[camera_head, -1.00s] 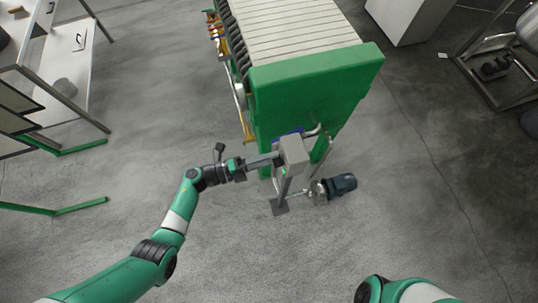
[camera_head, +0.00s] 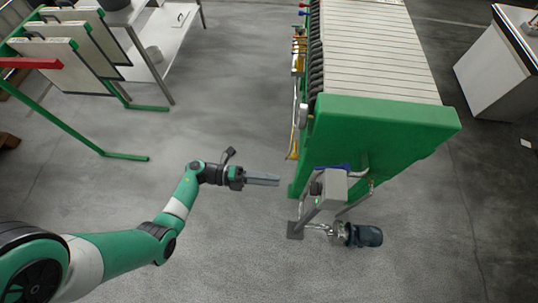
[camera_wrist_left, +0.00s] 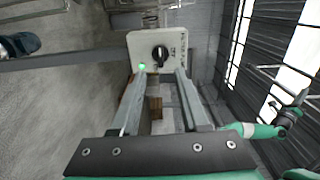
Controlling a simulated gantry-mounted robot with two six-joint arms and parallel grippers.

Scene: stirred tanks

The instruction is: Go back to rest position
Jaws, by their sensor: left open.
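My left gripper (camera_head: 264,179) reaches in from the left in the head view. Its fingers are apart and empty, and a gap of bare floor separates them from the grey control box (camera_head: 332,187). In the left wrist view, the two fingers of my left gripper (camera_wrist_left: 158,78) point at the box front (camera_wrist_left: 174,38), which has a black rotary knob (camera_wrist_left: 160,55) and a lit green lamp (camera_wrist_left: 142,67). My right arm (camera_wrist_left: 255,130) shows at the right of that view; its gripper is too small to read.
The box stands on a post beside a large green-ended plate press (camera_head: 385,125). A dark motor (camera_head: 363,236) is right of the post. Framed panels (camera_head: 75,55) and a white table (camera_head: 170,35) stand at upper left. The floor around my left gripper is clear.

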